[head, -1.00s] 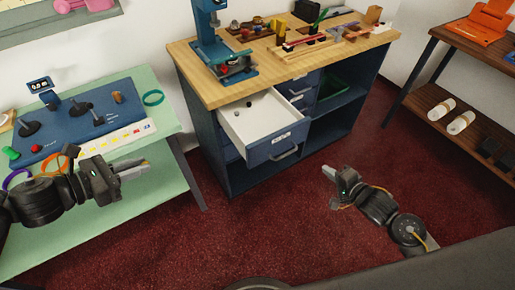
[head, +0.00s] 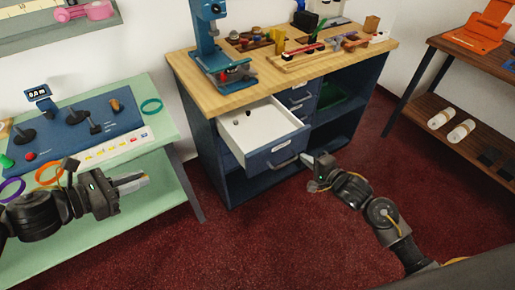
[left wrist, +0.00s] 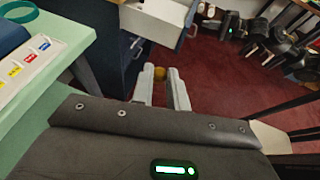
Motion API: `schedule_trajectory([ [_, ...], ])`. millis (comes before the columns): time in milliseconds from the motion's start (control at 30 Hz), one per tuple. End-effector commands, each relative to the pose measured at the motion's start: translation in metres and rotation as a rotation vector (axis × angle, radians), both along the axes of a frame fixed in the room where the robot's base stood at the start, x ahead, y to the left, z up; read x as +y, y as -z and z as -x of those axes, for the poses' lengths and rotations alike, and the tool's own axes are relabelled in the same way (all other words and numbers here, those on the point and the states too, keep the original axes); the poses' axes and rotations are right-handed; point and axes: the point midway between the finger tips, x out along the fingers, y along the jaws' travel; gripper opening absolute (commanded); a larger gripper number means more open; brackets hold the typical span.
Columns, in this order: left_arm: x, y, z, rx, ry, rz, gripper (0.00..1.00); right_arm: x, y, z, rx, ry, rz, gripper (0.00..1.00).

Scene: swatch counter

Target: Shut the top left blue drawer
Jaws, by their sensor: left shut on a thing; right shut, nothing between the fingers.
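The top left blue drawer (head: 275,152) of the blue cabinet stands pulled out, with a white inside and a few small dark items in it. It also shows at the top of the left wrist view (left wrist: 150,20). My right gripper (head: 307,158) is shut and empty, its fingertips close to the right end of the drawer's handle (head: 284,161); I cannot tell if they touch. My left gripper (head: 143,180) is shut on a small orange-yellow thing (left wrist: 160,73), in front of the green table and away from the drawer.
The cabinet's wooden top (head: 240,92) carries a blue press (head: 212,45) and several small items. The green table (head: 168,125) with a blue control panel (head: 80,125) is at left. A brown shelf (head: 450,95) stands at right. Red floor lies clear in front.

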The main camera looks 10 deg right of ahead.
Motion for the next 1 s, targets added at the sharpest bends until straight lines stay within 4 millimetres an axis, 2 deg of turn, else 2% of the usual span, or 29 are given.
schedule_trajectory([
  [100,0.0,0.0,0.0,0.0,0.0,0.0,0.0,0.008,0.0,-0.019,-0.003,0.0,-0.001,0.0],
  [300,0.0,-0.001,0.0,0.0,0.0,0.0,0.0,0.014,0.001,-0.036,0.0,0.001,0.001,0.0],
  [767,0.0,-0.001,0.0,0.0,0.0,0.0,0.0,0.016,0.001,-0.04,0.0,0.001,0.001,0.0],
  [1000,0.001,-0.008,0.001,0.0,-0.002,0.0,0.0,0.009,-0.001,-0.048,0.0,0.021,-0.001,0.0],
])
